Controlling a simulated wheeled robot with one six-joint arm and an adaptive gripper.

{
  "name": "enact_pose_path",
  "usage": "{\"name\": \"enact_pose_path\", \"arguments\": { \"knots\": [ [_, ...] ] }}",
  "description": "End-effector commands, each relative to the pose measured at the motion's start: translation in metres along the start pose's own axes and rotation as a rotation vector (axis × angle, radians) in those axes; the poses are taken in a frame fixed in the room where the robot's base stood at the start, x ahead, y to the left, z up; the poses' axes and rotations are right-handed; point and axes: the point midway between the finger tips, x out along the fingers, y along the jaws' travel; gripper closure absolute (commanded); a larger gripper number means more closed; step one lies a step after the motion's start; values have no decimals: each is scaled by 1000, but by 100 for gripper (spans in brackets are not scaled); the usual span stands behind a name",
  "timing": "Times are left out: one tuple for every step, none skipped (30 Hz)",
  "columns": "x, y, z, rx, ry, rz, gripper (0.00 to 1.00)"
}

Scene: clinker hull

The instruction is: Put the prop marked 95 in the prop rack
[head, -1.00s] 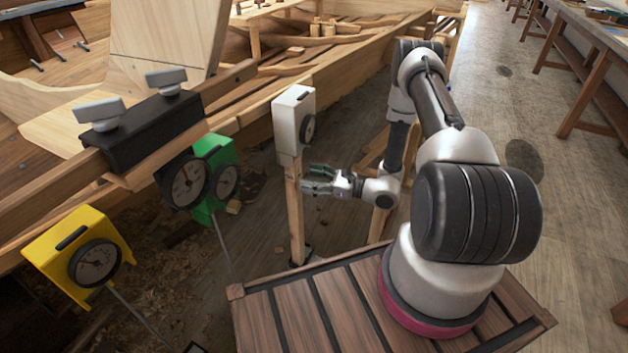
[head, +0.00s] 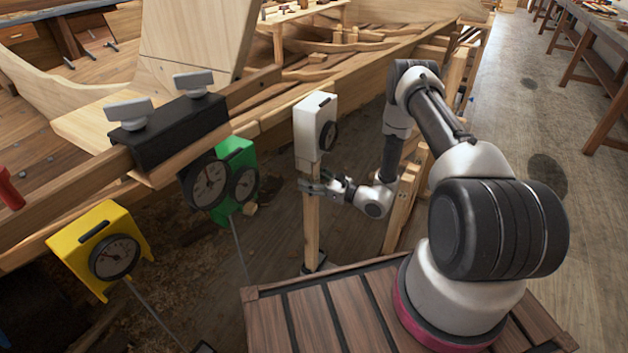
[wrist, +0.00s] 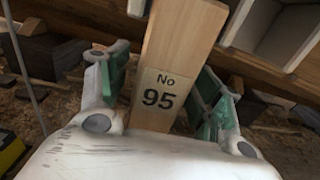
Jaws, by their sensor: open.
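The prop marked 95 is an upright wooden post (head: 312,232) with a white gauge box (head: 313,127) at its top and a dark foot (head: 314,263) on the floor. In the wrist view the post (wrist: 178,50) carries the label "No 95" (wrist: 160,90) and stands between my fingers. My gripper (head: 312,187) is around the post just below the white box, with fingers open. Green finger pads (wrist: 165,88) show on both sides, with a gap to the post at least on the right. I cannot make out the prop rack for certain.
A green gauge (head: 236,180) and a yellow gauge (head: 97,250) on thin rods stand left along the hull. A black clamp block (head: 170,135) sits on the plank. A wooden frame (head: 405,205) stands behind my arm. Open floor (head: 520,130) lies to the right.

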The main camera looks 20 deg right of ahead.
Motion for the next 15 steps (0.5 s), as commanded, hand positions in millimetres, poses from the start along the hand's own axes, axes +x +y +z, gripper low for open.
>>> {"name": "enact_pose_path", "arguments": {
  "knots": [
    [0,0,0,0,0,0,35],
    [0,0,0,0,0,0,40],
    [0,0,0,0,0,0,48],
    [0,0,0,0,0,0,53],
    [0,0,0,0,0,0,58],
    [0,0,0,0,0,0,66],
    [0,0,0,0,0,0,71],
    [0,0,0,0,0,0,77],
    [0,0,0,0,0,0,84],
    [0,0,0,0,0,0,89],
    [0,0,0,0,0,0,95],
    [0,0,0,0,0,0,100],
    [0,0,0,0,0,0,100],
    [0,0,1,-1,-2,0,100],
    [0,0,1,-1,-2,0,100]
  ]
}}
